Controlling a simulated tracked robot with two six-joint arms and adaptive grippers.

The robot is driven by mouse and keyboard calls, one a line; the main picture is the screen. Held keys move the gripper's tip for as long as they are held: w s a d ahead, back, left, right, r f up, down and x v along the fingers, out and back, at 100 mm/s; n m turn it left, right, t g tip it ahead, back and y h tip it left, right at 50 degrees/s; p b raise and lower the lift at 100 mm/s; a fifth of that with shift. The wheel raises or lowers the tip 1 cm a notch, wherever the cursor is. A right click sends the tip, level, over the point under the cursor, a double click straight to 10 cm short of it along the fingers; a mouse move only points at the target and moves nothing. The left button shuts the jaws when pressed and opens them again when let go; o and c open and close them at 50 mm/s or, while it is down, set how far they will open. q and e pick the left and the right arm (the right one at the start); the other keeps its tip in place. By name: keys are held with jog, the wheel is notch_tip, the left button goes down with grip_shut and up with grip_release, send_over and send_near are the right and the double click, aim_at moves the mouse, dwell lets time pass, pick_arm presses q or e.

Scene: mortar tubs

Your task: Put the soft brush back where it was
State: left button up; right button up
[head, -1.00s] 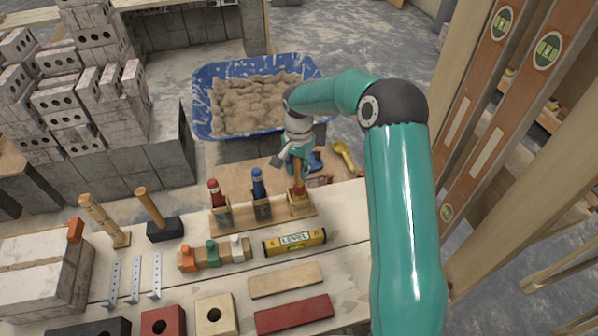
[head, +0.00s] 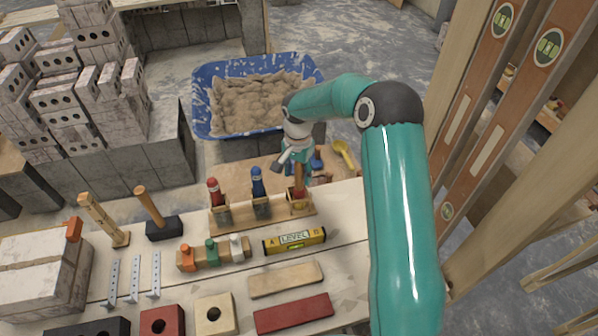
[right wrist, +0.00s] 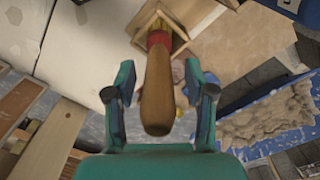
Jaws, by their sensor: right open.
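The soft brush, with a wooden handle (head: 299,176) and red collar, stands upright in the right-hand slot of the wooden rack (head: 232,224). In the right wrist view its handle (right wrist: 157,95) points toward the camera, and its red collar sits at the square wooden slot (right wrist: 160,20). My right gripper (head: 297,162) is open around the handle. In the right wrist view its fingers (right wrist: 158,85) stand on either side with gaps showing. The bristles are hidden in the rack. My left gripper is out of view.
A red-handled tool (head: 213,190) and a blue-handled tool (head: 258,182) fill the other rack slots. A yellow level (head: 294,241) lies in front. A blue mortar tub (head: 201,118) stands behind, and a yellow scoop (head: 343,152) lies right of the gripper.

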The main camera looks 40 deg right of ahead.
jog(key=shift+r+p, duration=0.15)
jog(key=shift+p, duration=0.15)
jog(key=r, duration=0.3)
jog(key=r+b, duration=0.1)
jog(key=r, duration=0.1)
jog(key=shift+w+r, duration=0.1)
jog(key=shift+w, duration=0.25)
notch_tip(320, 180, up, 12)
jog(key=shift+f, duration=0.2)
